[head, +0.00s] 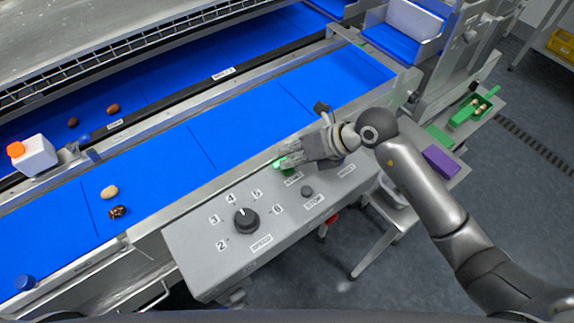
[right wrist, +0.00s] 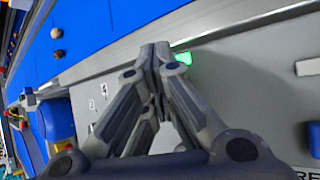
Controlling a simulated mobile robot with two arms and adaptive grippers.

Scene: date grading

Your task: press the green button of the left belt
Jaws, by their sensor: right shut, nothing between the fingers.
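The green button (head: 281,163) glows on the grey control panel (head: 200,265) beside the near blue belt, above a START label. My right gripper (head: 284,166) reaches in from the right with its fingers shut and empty. Its fingertips are at the button and partly cover it in the head view. In the right wrist view the shut fingertips (right wrist: 154,46) are just left of the lit green button (right wrist: 184,58). I cannot tell whether they touch it. My left gripper is not in view.
The panel also carries a black speed knob (head: 246,220) and a dark stop button (head: 307,191). The near blue belt (head: 165,160) carries a pale date (head: 109,192) and a dark date (head: 118,212).

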